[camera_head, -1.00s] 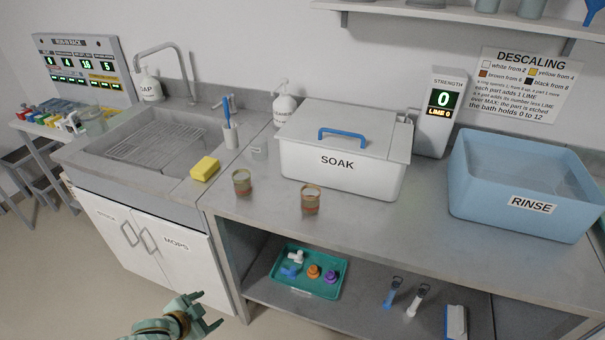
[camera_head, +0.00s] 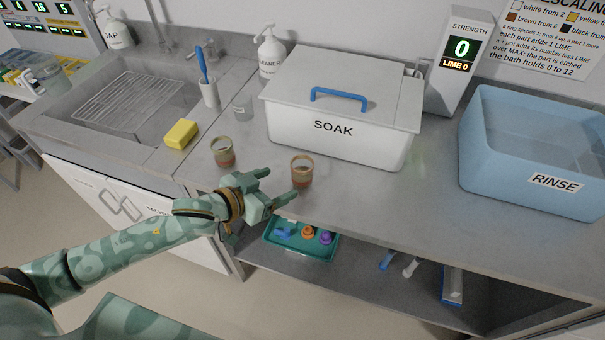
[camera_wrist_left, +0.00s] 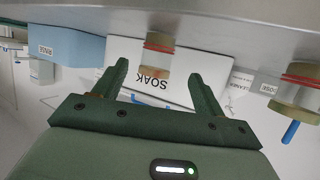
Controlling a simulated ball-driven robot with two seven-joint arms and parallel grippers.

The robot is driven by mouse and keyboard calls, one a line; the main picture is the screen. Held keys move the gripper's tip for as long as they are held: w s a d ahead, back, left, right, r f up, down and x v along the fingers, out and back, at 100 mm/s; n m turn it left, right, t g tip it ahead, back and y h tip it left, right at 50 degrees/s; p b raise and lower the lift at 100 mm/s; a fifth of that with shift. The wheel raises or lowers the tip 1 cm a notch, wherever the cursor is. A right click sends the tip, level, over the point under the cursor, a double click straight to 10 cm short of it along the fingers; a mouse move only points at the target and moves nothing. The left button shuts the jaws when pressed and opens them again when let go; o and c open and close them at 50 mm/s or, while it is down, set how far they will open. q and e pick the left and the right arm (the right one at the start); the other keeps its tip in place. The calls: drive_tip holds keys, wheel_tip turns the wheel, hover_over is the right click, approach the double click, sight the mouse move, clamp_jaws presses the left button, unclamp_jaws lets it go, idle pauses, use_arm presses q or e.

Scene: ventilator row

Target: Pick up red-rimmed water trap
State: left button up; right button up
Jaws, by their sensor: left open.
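Two small round jars that look like water traps stand upright on the steel counter. The right jar (camera_head: 301,170) has a brownish rim and reddish lower part; the left jar (camera_head: 222,152) looks similar. I cannot tell for sure which is red-rimmed. In the upside-down left wrist view, one jar (camera_wrist_left: 158,55) lies ahead between the fingers and another (camera_wrist_left: 298,88) is off to the right; both show red bands. My left gripper (camera_head: 279,184) is open and empty at the counter's front edge, just left of the right jar. My right gripper is out of view.
A white SOAK box (camera_head: 340,134) stands behind the jars, with a blue RINSE tub (camera_head: 520,180) to the right. A yellow sponge (camera_head: 181,134) lies by the sink at left. A teal tray (camera_head: 325,250) with coloured parts sits on the lower shelf.

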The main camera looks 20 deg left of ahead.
sight(294, 177)
use_arm(q)
drive_tip(key=x, duration=0.3)
drive_tip(key=shift+w+d+f+b, duration=0.1)
drive_tip(key=shift+w+b, duration=0.1)
drive_tip(key=shift+b, duration=0.15)
drive_tip(key=b+x, duration=0.2)
drive_tip(key=x, duration=0.4)
drive_tip(key=shift+d, duration=0.2)
drive_tip(key=shift+r, duration=0.25)
drive_tip(key=c, duration=1.1)
